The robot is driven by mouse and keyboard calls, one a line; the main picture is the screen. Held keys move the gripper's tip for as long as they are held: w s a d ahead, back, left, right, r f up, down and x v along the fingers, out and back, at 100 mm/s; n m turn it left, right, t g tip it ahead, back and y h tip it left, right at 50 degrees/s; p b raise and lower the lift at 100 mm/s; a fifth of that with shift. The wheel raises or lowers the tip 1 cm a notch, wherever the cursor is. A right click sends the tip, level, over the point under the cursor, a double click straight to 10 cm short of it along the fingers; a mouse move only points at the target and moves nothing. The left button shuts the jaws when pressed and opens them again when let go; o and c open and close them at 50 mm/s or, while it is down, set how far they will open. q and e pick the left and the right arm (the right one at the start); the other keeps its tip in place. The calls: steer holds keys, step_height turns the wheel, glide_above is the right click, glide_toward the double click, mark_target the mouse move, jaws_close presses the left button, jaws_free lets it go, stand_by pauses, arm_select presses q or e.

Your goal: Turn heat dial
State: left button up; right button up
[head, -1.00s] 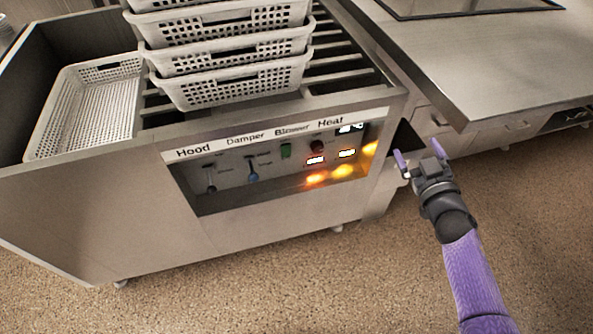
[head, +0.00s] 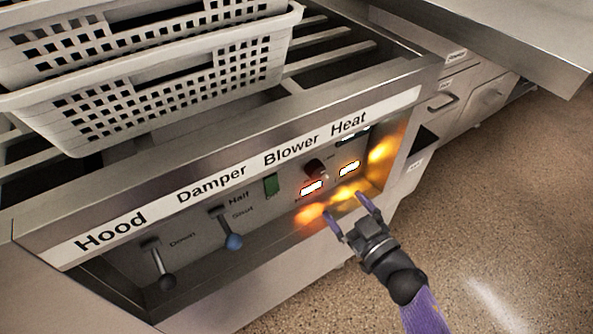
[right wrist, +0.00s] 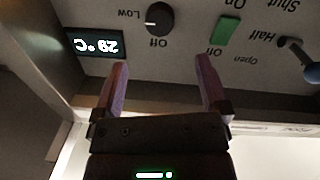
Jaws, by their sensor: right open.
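The heat dial (head: 315,168) is a dark round knob on the recessed control panel, below the "Heat" label. In the right wrist view the dial (right wrist: 159,18) shows a white pointer mark, with "Low" and "Off" printed near it. My right gripper (head: 346,205) is open and empty, in front of the panel's right part and below the dial. In the right wrist view its fingers (right wrist: 162,75) are apart, and the dial lies beyond the gap between them, not touched. A display (right wrist: 95,43) beside the dial reads 29 °C, upside down. My left gripper is not in view.
A green blower switch (head: 271,185), a blue-tipped damper lever (head: 233,241) and a hood lever (head: 166,281) are left of the dial. White baskets (head: 170,85) are stacked above. Floor is open at right.

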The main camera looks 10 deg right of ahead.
mark_target(318, 174)
steer(key=b+x, duration=0.3)
steer(key=x, duration=0.6)
steer(key=shift+f, duration=0.15)
steer(key=shift+w, duration=0.35)
steer(key=c, duration=0.4)
jaws_close()
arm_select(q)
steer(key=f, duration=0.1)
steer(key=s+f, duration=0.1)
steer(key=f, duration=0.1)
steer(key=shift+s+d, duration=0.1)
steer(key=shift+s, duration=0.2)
